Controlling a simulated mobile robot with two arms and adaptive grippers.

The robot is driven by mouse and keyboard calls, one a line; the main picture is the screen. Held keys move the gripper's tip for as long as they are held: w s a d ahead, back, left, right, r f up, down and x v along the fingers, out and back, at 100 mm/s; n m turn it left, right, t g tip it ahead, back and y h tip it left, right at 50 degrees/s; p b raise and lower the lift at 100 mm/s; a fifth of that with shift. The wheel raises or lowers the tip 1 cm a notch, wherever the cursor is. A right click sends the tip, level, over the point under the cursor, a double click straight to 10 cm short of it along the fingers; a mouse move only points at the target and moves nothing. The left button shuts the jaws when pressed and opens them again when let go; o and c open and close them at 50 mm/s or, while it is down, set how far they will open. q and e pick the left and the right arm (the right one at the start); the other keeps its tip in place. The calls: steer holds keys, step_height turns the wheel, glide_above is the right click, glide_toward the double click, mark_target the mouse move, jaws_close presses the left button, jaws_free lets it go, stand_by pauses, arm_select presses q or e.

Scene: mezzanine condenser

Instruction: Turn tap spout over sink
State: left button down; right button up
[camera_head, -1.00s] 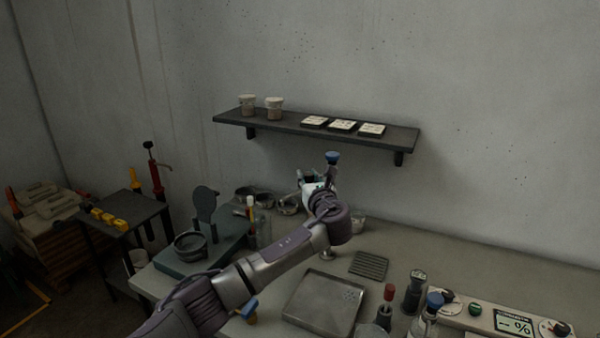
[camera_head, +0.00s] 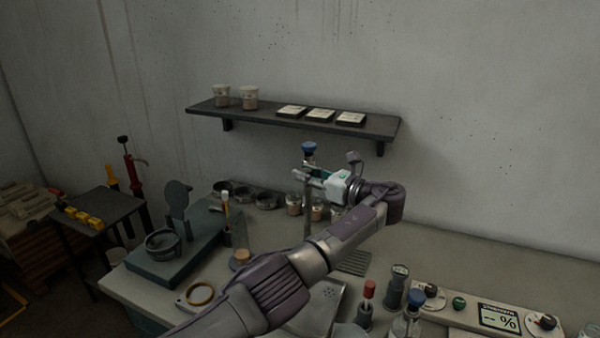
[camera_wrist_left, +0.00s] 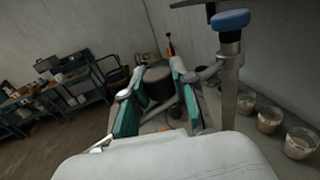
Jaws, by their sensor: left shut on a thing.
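The tap has a blue knob (camera_head: 309,149) on a slim grey post (camera_head: 308,215). In the left wrist view the knob (camera_wrist_left: 231,19) and post (camera_wrist_left: 230,85) stand right of the fingers. My left gripper (camera_head: 308,175) reaches in from the right, just below the knob. It is shut on the tap spout (camera_wrist_left: 207,73), which runs left from the post between the teal-padded fingers (camera_wrist_left: 156,88). Much of the spout is hidden by the gripper. My right gripper is out of view.
A wall shelf (camera_head: 290,120) with cups and tiles hangs behind the tap. Several small cups (camera_head: 294,204) stand behind the post. Bottles (camera_head: 394,288) and a control panel (camera_head: 470,306) are at the right. A grey stand (camera_head: 176,215) is at the left.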

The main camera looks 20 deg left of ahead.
arm_select(q)
steer(key=shift+r, duration=0.1)
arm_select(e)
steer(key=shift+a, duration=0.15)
arm_select(q)
steer(key=c, duration=0.9)
jaws_free()
steer(key=shift+w, duration=0.1)
steer(key=v, duration=1.2)
steer(key=shift+d, duration=0.1)
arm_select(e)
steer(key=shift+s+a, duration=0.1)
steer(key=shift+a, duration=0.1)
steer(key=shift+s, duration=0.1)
